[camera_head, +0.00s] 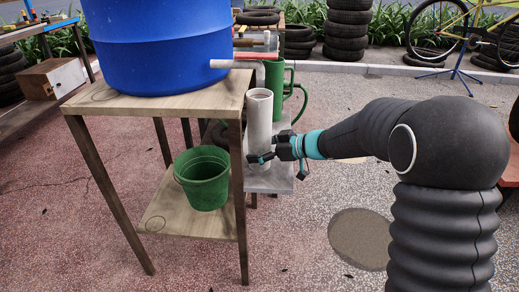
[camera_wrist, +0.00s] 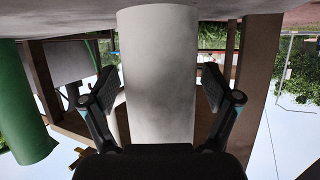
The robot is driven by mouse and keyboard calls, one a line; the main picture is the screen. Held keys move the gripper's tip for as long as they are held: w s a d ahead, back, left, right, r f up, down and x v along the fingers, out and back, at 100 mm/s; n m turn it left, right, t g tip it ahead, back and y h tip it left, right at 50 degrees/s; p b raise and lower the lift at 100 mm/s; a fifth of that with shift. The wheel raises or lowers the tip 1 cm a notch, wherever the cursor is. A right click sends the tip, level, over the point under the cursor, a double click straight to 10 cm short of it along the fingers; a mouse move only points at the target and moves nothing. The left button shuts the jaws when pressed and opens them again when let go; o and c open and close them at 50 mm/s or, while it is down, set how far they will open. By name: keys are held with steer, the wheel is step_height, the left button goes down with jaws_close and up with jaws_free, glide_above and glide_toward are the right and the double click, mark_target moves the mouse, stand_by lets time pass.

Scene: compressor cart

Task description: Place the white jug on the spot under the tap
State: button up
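The white jug (camera_head: 259,122) is a tall, upright cylinder at the edge of the wooden stand, over a grey slab (camera_head: 270,184). My gripper (camera_head: 268,157) is at the jug's lower part, from the right. In the wrist view, which looks upside down, the jug (camera_wrist: 160,75) stands between my two fingers (camera_wrist: 157,95), with a narrow gap on each side. My gripper is open. The jug's base is partly hidden.
The blue barrel (camera_head: 160,45) stands on the wooden stand (camera_head: 160,103). A green bucket (camera_head: 204,180) is on its lower shelf. A green jug (camera_head: 276,85) stands close behind the white jug. Stacked tyres (camera_head: 346,30) are at the back. The paving to the right is open.

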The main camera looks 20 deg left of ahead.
steer(key=shift+d+r, duration=0.3)
steer(key=v, duration=1.1)
steer(key=shift+d+p, duration=0.15)
steer(key=shift+p, duration=0.2)
